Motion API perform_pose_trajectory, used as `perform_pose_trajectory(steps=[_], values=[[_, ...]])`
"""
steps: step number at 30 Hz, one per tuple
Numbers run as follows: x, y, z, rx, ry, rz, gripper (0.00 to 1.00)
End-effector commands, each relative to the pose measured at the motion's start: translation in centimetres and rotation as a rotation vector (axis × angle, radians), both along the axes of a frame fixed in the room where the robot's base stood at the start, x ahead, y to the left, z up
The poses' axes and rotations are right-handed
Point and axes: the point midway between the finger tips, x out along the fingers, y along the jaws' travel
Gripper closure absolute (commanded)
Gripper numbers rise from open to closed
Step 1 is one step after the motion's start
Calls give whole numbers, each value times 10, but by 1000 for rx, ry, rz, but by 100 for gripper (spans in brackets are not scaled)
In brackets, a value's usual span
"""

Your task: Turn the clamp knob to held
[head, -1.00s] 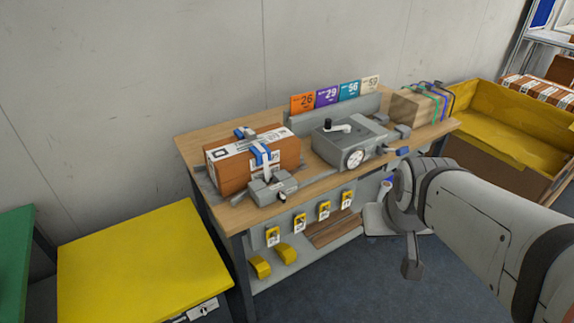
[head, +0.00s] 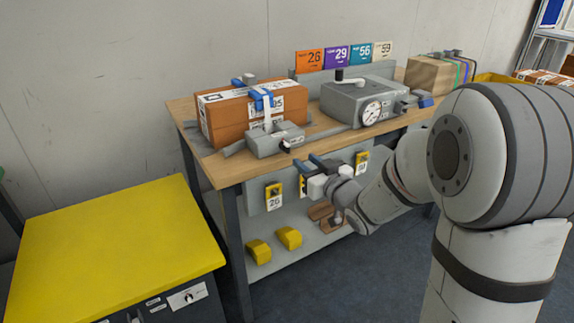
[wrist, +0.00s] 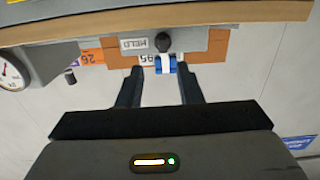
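The clamp is a grey block (head: 272,141) at the front edge of the wooden bench, beside a brown carton (head: 225,122) with a blue and white strap over it. Its small dark knob (head: 286,149) is on the front face. In the wrist view the black knob (wrist: 163,42) sits beside a white label (wrist: 133,44) that seems to read HELD. My gripper (head: 303,163) is just in front of and below the clamp. In the wrist view its two dark fingers (wrist: 160,74) are apart with nothing between them, pointing toward the knob but not touching it.
A grey device (head: 345,102) with a dial stands right of the clamp. Coloured number cards (head: 345,56) stand behind it. Yellow-topped tags (head: 274,196) hang under the bench edge, close to my gripper. A yellow-topped cabinet (head: 110,250) is at left.

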Motion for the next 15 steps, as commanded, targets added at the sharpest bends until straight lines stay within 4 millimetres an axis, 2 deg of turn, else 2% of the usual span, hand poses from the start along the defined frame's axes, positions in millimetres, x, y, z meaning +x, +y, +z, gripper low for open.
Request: perform_pose_trajectory(steps=[5,15], values=[[10,11,-3,15,-15,22,67],[53,40,-3,15,-13,21,67]])
